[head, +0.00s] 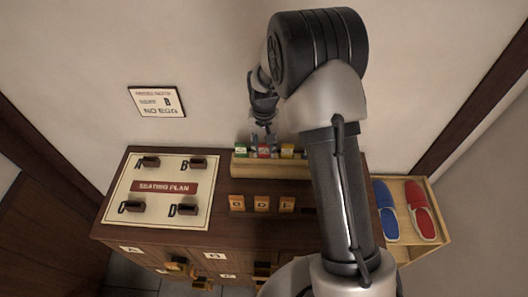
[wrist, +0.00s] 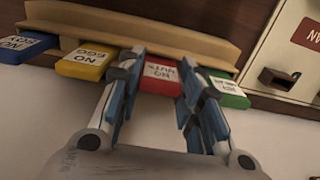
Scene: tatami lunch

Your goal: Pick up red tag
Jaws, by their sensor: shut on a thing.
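The red tag (wrist: 160,76) has a white label and stands in the wooden tag rack (wrist: 150,38), between the yellow tag (wrist: 86,63) and the green tag (wrist: 229,92). It also shows in the head view (head: 263,152). My gripper (wrist: 160,92) has a finger on each side of the red tag and is shut on it. The tag's lower end is still at the rack. In the head view my gripper (head: 264,138) is above the rack at the back of the cabinet, and my arm hides the rack's right part.
A blue tag (wrist: 24,47) stands beyond the yellow one. The seating plan board (head: 141,211) with several dark holders lies left on the cabinet top (head: 222,222). Small wooden blocks (head: 261,203) sit in front of the rack. A slipper shelf (head: 433,184) stands at right. A notice (head: 157,101) hangs on the wall.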

